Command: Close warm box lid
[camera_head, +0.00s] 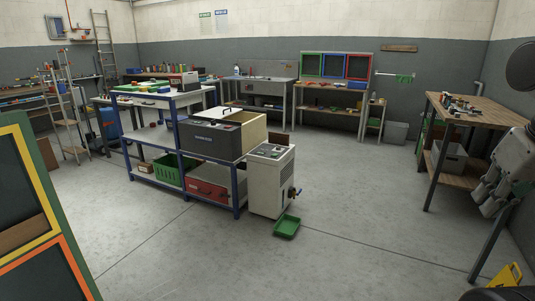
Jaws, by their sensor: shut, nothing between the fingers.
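The warm box (205,143) appears to be the dark-fronted box with tan wooden sides on the blue-framed workbench, left of the picture's middle. A white lid (217,114) with a small dark handle lies over its top. The box's tan right part shows beside the lid; I cannot tell exactly how far the lid stands open. My gripper (485,198) hangs at the right edge of the view, near the wooden bench and far from the box. Its fingers are together and hold nothing.
A white wheeled unit (270,180) stands right of the blue bench, with a green tray (287,227) on the floor before it. A wooden workbench (470,112) is at right, a yellow floor sign (507,277) at lower right. The middle floor is clear.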

